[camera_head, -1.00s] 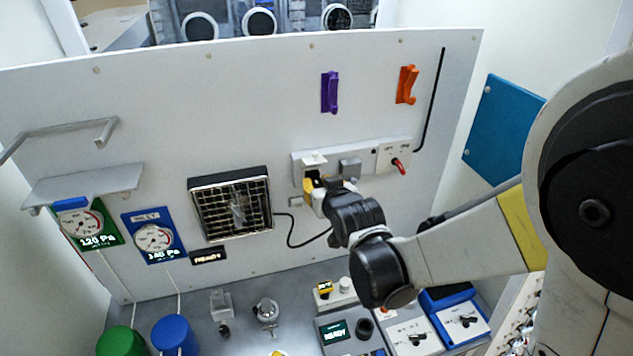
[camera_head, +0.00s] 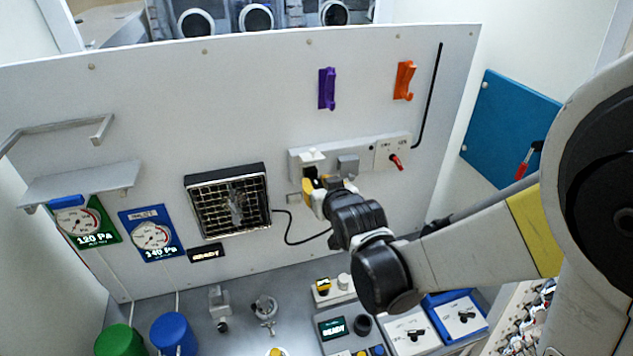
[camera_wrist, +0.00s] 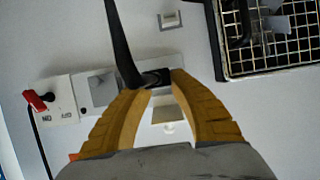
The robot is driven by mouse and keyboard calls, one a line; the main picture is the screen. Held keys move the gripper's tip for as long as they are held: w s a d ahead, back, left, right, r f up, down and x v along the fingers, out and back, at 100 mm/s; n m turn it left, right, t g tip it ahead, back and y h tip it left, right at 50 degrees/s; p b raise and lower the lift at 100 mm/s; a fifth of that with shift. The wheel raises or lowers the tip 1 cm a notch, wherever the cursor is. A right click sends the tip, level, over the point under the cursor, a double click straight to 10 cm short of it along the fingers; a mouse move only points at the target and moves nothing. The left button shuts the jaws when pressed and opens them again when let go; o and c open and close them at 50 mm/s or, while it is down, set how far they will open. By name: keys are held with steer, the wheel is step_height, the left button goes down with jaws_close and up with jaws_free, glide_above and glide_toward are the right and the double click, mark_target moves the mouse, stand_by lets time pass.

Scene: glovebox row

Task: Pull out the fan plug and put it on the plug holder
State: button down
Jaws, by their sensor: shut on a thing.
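My gripper (camera_wrist: 157,82) has its yellow fingers closed around the black fan plug (camera_wrist: 154,77) at the socket strip (camera_head: 363,155). The plug's thick black cable rises past the left finger in the wrist view. The fan (camera_head: 228,203) hangs on the wall left of the gripper in the head view, its cable (camera_head: 290,232) looping toward the gripper. A small grey bracket (camera_head: 294,198), possibly the plug holder, is on the wall just below the strip's left end; it also shows in the wrist view (camera_wrist: 170,20). Whether the plug is still seated in its socket cannot be told.
Purple (camera_head: 327,88) and orange (camera_head: 404,80) hooks hang above. Devices stand on the bench below. Wall left of the bracket is clear up to the fan.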

steer(key=shift+s+d, duration=0.2)
steer(key=shift+s, duration=0.6)
steer(key=shift+s+d, duration=0.25)
steer(key=shift+s, duration=0.55)
steer(key=shift+s+d, duration=0.2)
steer(key=shift+s, duration=0.6)
steer(key=b, duration=1.1)
glide_toward(295, 200)
steer(key=f, duration=0.2)
steer(key=s+f, duration=0.1)
steer(key=f, duration=0.1)
steer(key=shift+d, duration=0.3)
steer(key=shift+r, duration=0.1)
steer(key=shift+w+a+b, duration=0.15)
steer(key=shift+w+a, duration=0.1)
steer(key=shift+w, duration=0.65)
steer(key=shift+w+a+b, duration=0.15)
steer(key=shift+w+a, duration=0.15)
steer(key=shift+w, duration=0.65)
steer(key=shift+w+a+b, duration=0.15)
steer(key=shift+w+a, duration=0.1)
steer(key=shift+w, duration=0.65)
steer(key=shift+w+a+b, duration=0.15)
steer(key=shift+w+b, duration=0.15)
steer(key=shift+w, duration=0.35)
steer(key=shift+w+a+b, duration=0.2)
steer(key=shift+w+b, duration=0.1)
steer(key=shift+w, duration=0.4)
steer(key=c, duration=1.2)
jaws_free()
